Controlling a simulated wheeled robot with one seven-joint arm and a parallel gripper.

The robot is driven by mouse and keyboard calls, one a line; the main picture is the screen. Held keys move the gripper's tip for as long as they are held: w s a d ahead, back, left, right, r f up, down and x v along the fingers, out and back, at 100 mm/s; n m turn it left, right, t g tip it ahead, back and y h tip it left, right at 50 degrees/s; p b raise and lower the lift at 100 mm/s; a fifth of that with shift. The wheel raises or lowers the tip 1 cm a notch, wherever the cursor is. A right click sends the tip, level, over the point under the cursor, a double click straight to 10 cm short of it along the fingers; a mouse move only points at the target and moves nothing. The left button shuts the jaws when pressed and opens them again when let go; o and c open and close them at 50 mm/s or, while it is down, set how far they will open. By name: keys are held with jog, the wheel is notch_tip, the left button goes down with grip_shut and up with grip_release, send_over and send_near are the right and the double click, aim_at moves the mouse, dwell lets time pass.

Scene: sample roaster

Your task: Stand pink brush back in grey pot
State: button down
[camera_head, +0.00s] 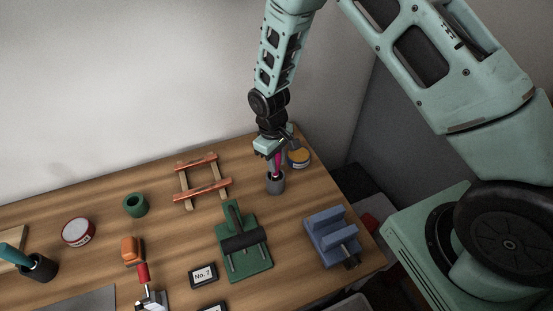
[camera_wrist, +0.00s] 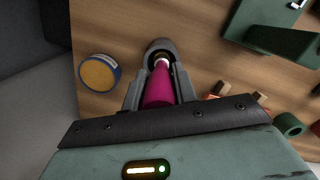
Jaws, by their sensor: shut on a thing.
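The pink brush (camera_head: 277,163) is held upright in my gripper (camera_head: 275,157), above the grey pot (camera_head: 275,185) near the back right of the wooden table. In the wrist view the pink brush (camera_wrist: 159,91) lies between the two fingers of my gripper (camera_wrist: 160,85), which are shut on it. Its far end reaches the mouth of the grey pot (camera_wrist: 159,46). The brush's lower end is at or inside the pot's opening; how deep it sits is hard to tell.
A yellow-lidded tin (camera_head: 299,157) stands close right of the pot. A wooden rack (camera_head: 202,183) is to the left, a green device (camera_head: 243,245) in front and a blue vise-like block (camera_head: 332,237) front right. A green cup (camera_head: 136,205) stands farther left.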

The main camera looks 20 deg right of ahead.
jog(key=shift+f+b, duration=0.45)
jog(key=shift+f, duration=0.35)
jog(key=c, duration=1)
grip_release()
jog(key=shift+c, duration=0.2)
notch_tip(320, 180, up, 17)
jog(key=w+b, duration=0.1)
jog(key=b, duration=0.1)
jog(key=shift+w+a+r, duration=0.15)
jog(key=shift+w+a, duration=0.15)
jog(key=shift+a, duration=0.15)
jog(key=s+a+r+n+y, duration=0.1)
jog(key=s+a+r, duration=0.2)
jog(key=s, duration=0.4)
jog(key=s+a+r, duration=0.3)
jog(key=s+r, duration=0.1)
jog(key=s, duration=0.4)
jog(key=s+n+t, duration=0.1)
jog(key=s, duration=1.1)
jog(key=shift+s+d+r, duration=0.15)
jog(key=shift+d+r, duration=0.1)
jog(key=shift+r, duration=0.2)
